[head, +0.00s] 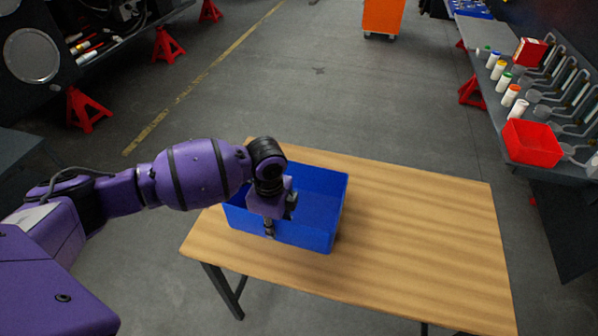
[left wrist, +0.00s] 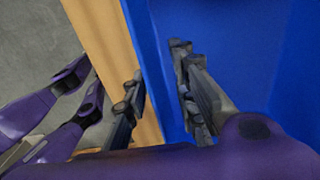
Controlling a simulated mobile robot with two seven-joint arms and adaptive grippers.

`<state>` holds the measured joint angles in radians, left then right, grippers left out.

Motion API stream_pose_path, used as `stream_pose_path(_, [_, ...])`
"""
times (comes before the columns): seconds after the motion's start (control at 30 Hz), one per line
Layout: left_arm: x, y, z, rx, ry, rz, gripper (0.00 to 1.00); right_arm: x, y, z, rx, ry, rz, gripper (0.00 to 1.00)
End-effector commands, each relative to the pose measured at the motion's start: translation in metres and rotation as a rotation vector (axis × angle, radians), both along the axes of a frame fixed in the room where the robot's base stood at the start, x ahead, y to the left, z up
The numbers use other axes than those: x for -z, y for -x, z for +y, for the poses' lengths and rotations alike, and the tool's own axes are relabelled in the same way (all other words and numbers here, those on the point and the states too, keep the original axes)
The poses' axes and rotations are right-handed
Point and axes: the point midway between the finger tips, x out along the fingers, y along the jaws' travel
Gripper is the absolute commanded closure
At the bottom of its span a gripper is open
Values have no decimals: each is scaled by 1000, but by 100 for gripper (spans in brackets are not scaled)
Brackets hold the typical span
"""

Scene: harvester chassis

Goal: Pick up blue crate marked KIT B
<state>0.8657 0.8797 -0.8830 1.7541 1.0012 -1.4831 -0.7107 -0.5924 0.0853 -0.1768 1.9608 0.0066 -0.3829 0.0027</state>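The blue crate (head: 318,205) stands on the left part of a wooden table, open at the top; its inside looks empty where I can see it. No KIT B marking is readable. My left gripper (head: 270,228) points down at the crate's near-left wall. In the left wrist view, the gripper's fingers (left wrist: 158,72) stand apart on both sides of the crate's wall (left wrist: 147,50): one outside over the wood, one over the blue inside. I see a gap between finger and wall, so it does not grip.
The wooden table (head: 430,225) is bare to the right of the crate. A side bench at right holds a red bin (head: 532,143), bottles and tools. Red stands (head: 88,110) and an orange cabinet (head: 382,15) are farther off on the floor.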

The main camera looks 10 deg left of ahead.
Motion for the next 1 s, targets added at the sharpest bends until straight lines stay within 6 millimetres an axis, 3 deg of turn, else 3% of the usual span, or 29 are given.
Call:
stream_pose_path(0.13, [25, 5, -3, -1, 0, 4, 75, -1, 0, 0, 0, -1, 0, 100])
stream_pose_path(0.27, [37, 5, -3, 1, 0, 3, 75, 0, 1, 0, 0, -1, 2, 100])
stream_pose_path(0.47, [37, 4, -3, 1, 0, 2, 76, 0, 0, 0, 0, -1, 1, 100])
stream_pose_path(0.67, [37, 5, -3, 1, 0, 2, 100, 0, 0, 0, 0, -1, 1, 100])
stream_pose_path(1.0, [35, 3, -3, 1, 1, -1, 100, 0, 0, 0, 0, -1, 0, 100])
